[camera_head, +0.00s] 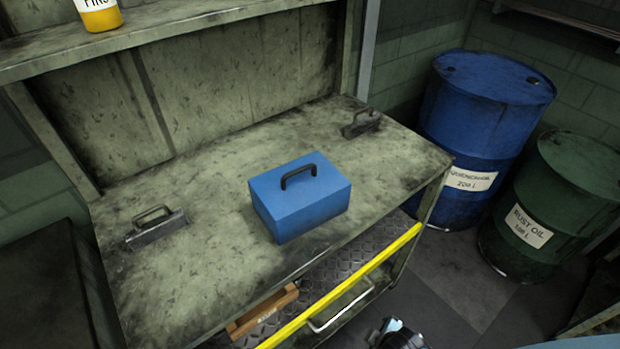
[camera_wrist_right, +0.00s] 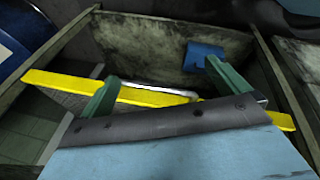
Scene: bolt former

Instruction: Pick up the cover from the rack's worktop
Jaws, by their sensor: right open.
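The cover is a blue box-shaped piece (camera_head: 299,203) with a black arched handle on top. It sits upright on the rack's worktop (camera_head: 225,245), near the middle of its front half. In the right wrist view a blue shape (camera_wrist_right: 203,52), which looks like the cover, is partly hidden behind one finger. My right gripper (camera_wrist_right: 162,72) is open with nothing between its green fingers, apart from the cover and near the yellow front bar. In the head view only a small part, probably of my right gripper, shows at the bottom edge. My left gripper is not in view.
Two grey handled blocks (camera_head: 156,229) (camera_head: 361,123) sit on the worktop at left and back right. A yellow bar (camera_head: 345,285) runs along the front, above a lower shelf with a wooden box (camera_head: 262,311). Blue (camera_head: 480,135) and green (camera_head: 555,205) drums stand right.

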